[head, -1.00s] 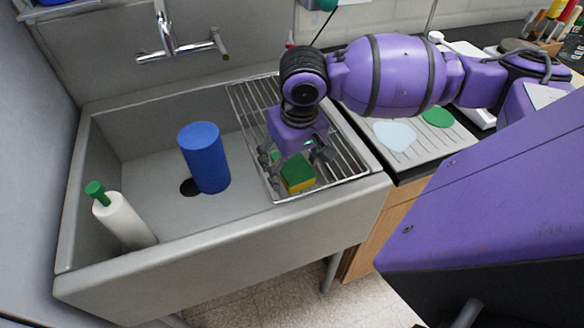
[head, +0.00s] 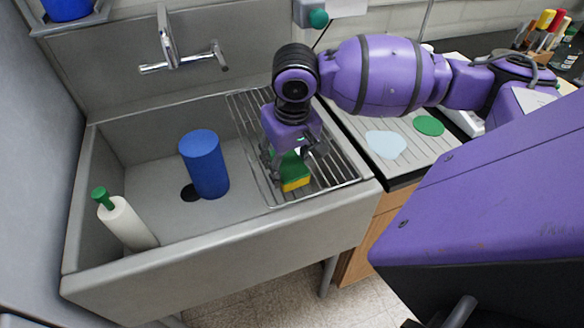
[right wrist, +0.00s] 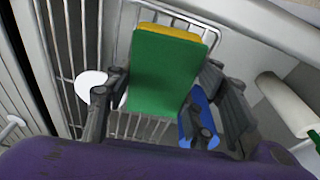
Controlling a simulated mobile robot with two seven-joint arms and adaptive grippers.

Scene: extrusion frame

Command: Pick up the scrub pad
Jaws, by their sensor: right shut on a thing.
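The scrub pad (head: 295,184) is a block with a green face and a yellow layer. In the head view it is at the wire rack in the right part of the sink. My right gripper (head: 290,160) is over the rack from above, shut on the pad. In the right wrist view the pad (right wrist: 168,72) shows its broad green face between the two dark fingers of the gripper (right wrist: 165,105), with its yellow edge at the far end. I cannot tell whether it still touches the rack. My left gripper is in no view.
The wire rack (head: 335,174) lies across the sink (head: 170,262). A blue cylinder (head: 204,165) stands in the basin, and a white bottle with a green top (head: 127,224) leans at the left. A light blue piece (head: 386,145) and a green disc (head: 429,125) lie on the drainboard.

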